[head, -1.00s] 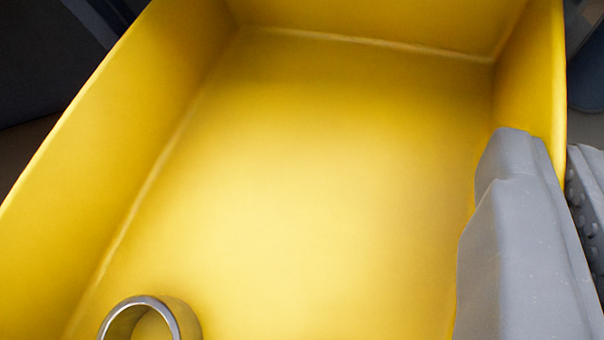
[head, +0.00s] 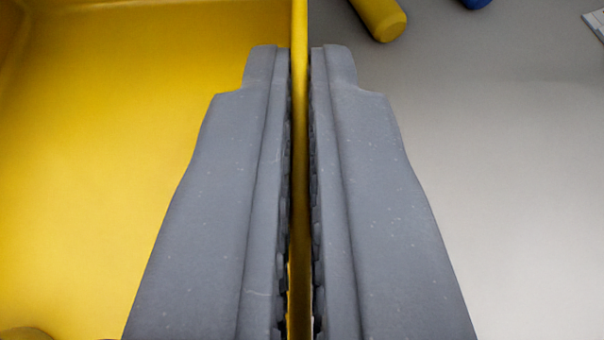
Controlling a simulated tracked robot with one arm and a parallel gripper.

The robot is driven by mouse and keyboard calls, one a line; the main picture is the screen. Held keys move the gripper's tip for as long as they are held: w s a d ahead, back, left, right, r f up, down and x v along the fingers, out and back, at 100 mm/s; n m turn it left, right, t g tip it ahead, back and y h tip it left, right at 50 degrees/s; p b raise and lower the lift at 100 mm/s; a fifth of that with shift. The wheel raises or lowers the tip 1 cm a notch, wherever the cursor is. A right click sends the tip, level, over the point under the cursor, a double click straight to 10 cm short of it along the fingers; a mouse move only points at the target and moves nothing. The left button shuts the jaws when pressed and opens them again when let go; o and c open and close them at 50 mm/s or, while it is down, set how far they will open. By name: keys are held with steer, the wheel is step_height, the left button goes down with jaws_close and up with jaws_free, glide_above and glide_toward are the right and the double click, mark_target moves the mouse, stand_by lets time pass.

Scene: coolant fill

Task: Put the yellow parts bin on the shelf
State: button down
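The yellow parts bin (head: 110,150) fills the left side of the view, with only part of its floor and walls showing. Its right wall, seen edge on, runs up the middle of the picture. My gripper (head: 300,60) is shut on this wall, with one grey finger inside the bin and the other outside. A dark rounded edge of something in the bin shows at the bottom left corner, mostly cut off. I cannot make out a shelf.
A plain grey surface (head: 500,150) lies to the right of the bin. A yellow cylinder-like object (head: 379,18) and a blue object (head: 476,3) are at the top edge. A pale flat item (head: 596,22) is at the top right corner. The middle right is clear.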

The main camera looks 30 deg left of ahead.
step_height(320, 180, down, 4)
steer(key=shift+d+b, duration=0.15)
steer(key=shift+b, duration=0.45)
steer(key=c, duration=1.6)
jaws_free()
steer(key=shift+c, duration=0.2)
steer(key=shift+r, duration=0.1)
steer(key=p+v, duration=0.3)
steer(key=v, duration=0.9)
steer(key=shift+s, duration=0.1)
